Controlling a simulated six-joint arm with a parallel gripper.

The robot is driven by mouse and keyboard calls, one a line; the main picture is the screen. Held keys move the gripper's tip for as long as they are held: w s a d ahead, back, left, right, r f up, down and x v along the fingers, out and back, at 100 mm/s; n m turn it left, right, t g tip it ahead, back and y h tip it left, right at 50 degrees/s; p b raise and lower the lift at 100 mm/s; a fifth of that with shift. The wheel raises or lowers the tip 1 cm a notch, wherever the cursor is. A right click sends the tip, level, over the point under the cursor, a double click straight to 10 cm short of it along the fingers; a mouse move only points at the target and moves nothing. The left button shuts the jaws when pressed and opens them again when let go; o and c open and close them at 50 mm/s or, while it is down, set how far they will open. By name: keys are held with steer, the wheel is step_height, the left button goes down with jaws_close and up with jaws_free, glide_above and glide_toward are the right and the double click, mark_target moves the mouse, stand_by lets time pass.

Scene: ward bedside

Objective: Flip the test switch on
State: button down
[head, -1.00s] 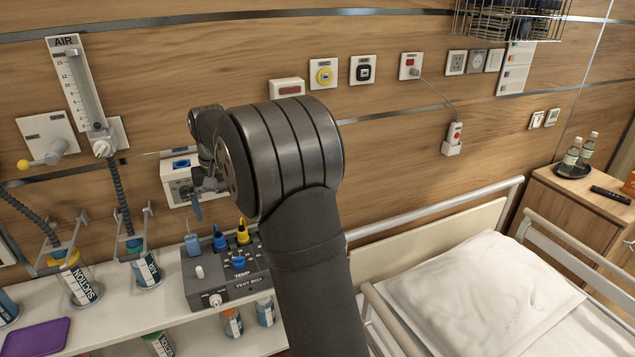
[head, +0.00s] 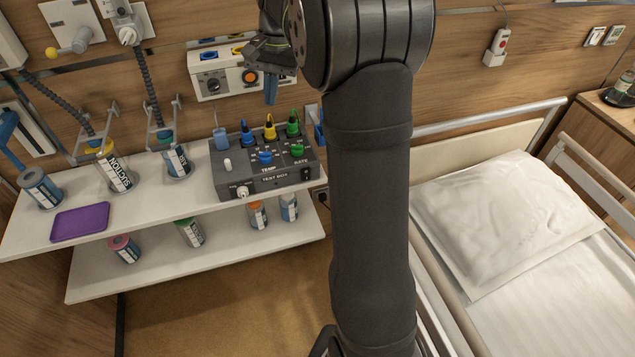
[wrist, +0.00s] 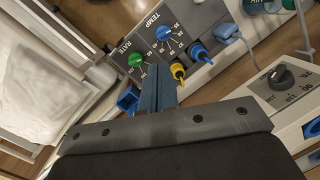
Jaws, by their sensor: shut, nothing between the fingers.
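The grey test box (head: 262,183) stands on the upper shelf, with a blue TEMP knob (head: 265,158), a green RATE knob (head: 297,150) and blue, yellow and green plugs along its back. A small upright white lever (head: 227,165) is at its left, and a small black switch (head: 306,174) is at its front right. I cannot read which is the test switch. My gripper (head: 270,90) is shut and empty, above and behind the box, apart from it. In the wrist view, its blue fingers (wrist: 158,88) reach toward the RATE side; the lever does not show clearly there.
A wall unit (head: 228,84) with a black dial and orange button is close behind my gripper. Jars, including a suction jar (head: 117,174), and a purple tray (head: 80,222) are left of the box. The bed (head: 505,225) is at right.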

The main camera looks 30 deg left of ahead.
steer(key=s+d+r+n+t+y, duration=0.1)
steer(key=s+d+n+y, duration=0.1)
steer(key=d+n+y, duration=0.9)
steer(key=s+d+r+n+t+y, duration=0.15)
steer(key=d+n+y, duration=0.35)
steer(key=d+n, duration=1.2)
steer(key=a+f+n, duration=0.3)
steer(key=f, duration=2.2)
steer(key=shift+s+f, duration=0.15)
steer(key=shift+s, duration=0.05)
steer(key=shift+a, duration=0.15)
